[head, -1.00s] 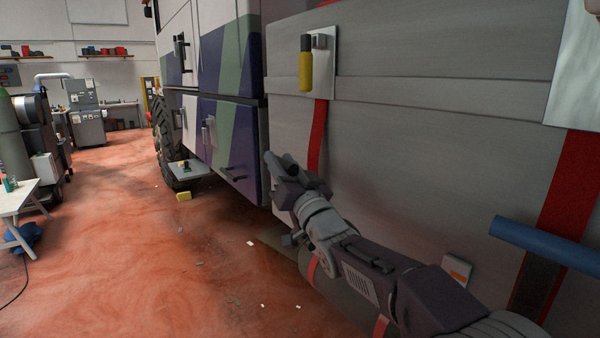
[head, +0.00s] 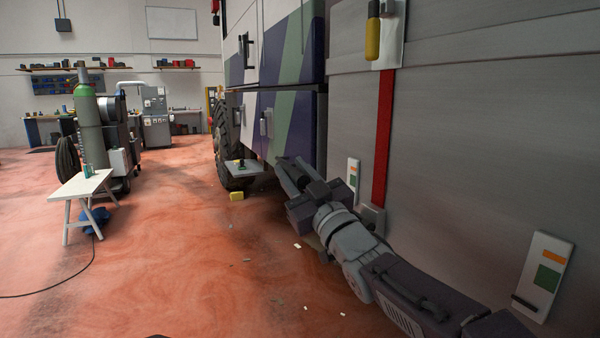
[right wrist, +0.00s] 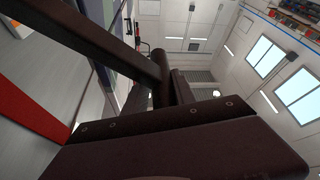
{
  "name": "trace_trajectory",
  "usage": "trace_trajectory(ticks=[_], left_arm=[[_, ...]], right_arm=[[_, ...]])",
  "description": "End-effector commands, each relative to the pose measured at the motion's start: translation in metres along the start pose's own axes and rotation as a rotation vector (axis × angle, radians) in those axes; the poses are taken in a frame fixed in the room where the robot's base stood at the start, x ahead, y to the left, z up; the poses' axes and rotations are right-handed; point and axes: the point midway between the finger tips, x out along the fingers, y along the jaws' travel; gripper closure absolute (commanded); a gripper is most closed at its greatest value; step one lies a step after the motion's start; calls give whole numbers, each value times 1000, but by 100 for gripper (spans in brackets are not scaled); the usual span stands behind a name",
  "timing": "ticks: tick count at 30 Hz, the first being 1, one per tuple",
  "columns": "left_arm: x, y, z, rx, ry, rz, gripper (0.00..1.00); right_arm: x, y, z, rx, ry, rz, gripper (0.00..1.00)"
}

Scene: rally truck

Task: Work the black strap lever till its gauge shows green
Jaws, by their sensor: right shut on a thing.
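My right gripper (head: 302,178) is at the lower side of the grey truck body, left of a red strap (head: 383,140). It is shut on a dark bar, which I take to be the black strap lever; dark lever and dark fingers are hard to tell apart. In the right wrist view, a dark round bar (right wrist: 162,88) shows beyond the large dark finger. A white gauge plate (head: 353,178) with orange and green patches is just right of the gripper; its pointer is not clear. My left gripper is not in view.
A second gauge plate (head: 543,274), orange above green, is farther right with a black pointer near its bottom. A yellow handle (head: 373,38) hangs above the strap. A white table (head: 85,188) stands left. The red floor between is mostly open.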

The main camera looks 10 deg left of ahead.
Motion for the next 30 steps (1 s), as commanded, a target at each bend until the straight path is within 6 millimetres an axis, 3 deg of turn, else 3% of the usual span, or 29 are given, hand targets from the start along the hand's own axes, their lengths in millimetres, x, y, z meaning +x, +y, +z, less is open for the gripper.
trace_trajectory(ticks=[12, 13, 14, 24, 30], left_arm=[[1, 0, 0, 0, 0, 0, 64], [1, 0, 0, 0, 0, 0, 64], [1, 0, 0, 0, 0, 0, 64], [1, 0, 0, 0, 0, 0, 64], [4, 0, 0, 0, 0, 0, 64]], right_arm=[[0, -3, 5, 0, -9, -6, 100], [0, -3, 5, 0, -9, -5, 62], [0, -3, 5, 0, -9, -5, 54], [-2, -2, 3, -4, -4, -3, 53], [-25, -2, 3, -4, -5, -3, 53]])
